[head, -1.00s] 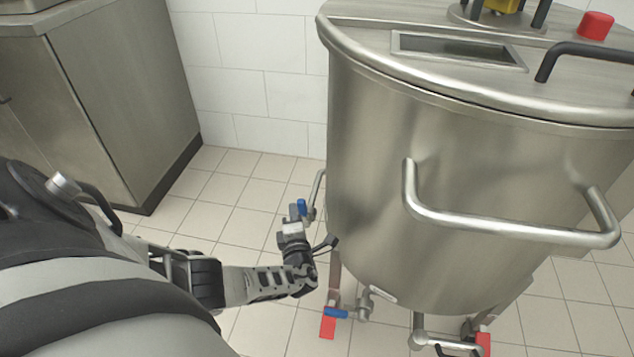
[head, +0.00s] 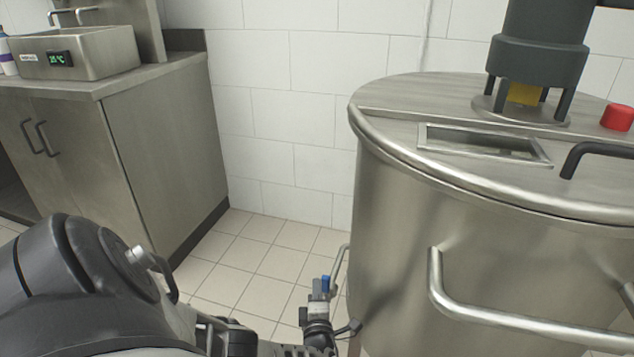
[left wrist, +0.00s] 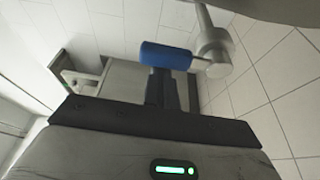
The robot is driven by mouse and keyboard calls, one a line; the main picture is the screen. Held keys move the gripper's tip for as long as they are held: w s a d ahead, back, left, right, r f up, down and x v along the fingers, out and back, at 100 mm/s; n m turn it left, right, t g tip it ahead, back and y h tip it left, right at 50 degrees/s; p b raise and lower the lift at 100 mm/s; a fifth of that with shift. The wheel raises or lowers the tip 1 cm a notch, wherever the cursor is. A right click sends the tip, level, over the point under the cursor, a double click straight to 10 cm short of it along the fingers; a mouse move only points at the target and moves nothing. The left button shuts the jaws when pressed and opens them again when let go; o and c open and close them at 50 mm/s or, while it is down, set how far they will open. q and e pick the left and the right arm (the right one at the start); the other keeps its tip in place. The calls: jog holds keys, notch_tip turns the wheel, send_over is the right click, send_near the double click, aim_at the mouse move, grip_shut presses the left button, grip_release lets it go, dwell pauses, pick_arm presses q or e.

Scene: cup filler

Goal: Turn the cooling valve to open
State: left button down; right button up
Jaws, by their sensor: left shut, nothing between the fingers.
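A valve with a blue handle (head: 326,282) sits low at the left side of the steel tank (head: 400,240), by a thin metal pipe (head: 341,266). My left gripper (head: 318,291) is shut and empty, right beside the blue handle. In the left wrist view the blue handle (left wrist: 166,55) lies across the picture at the tips of the dark fingers (left wrist: 172,90), joined to a round metal valve body (left wrist: 212,48). Whether the fingers touch the handle I cannot tell. My right gripper is not in view.
A steel cabinet (head: 120,165) stands at the left with a basin unit (head: 85,52) on top showing a green display. Tiled floor (head: 255,255) lies free between cabinet and tank. The tank's bent side handle (head: 480,312) sticks out at the front.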

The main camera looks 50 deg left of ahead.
pick_arm(q)
jog(key=s+d+p, duration=0.3)
jog(key=s+d, duration=0.1)
jog(key=s, duration=0.4)
jog(key=shift+s+d, duration=0.2)
jog(key=shift+d, duration=0.1)
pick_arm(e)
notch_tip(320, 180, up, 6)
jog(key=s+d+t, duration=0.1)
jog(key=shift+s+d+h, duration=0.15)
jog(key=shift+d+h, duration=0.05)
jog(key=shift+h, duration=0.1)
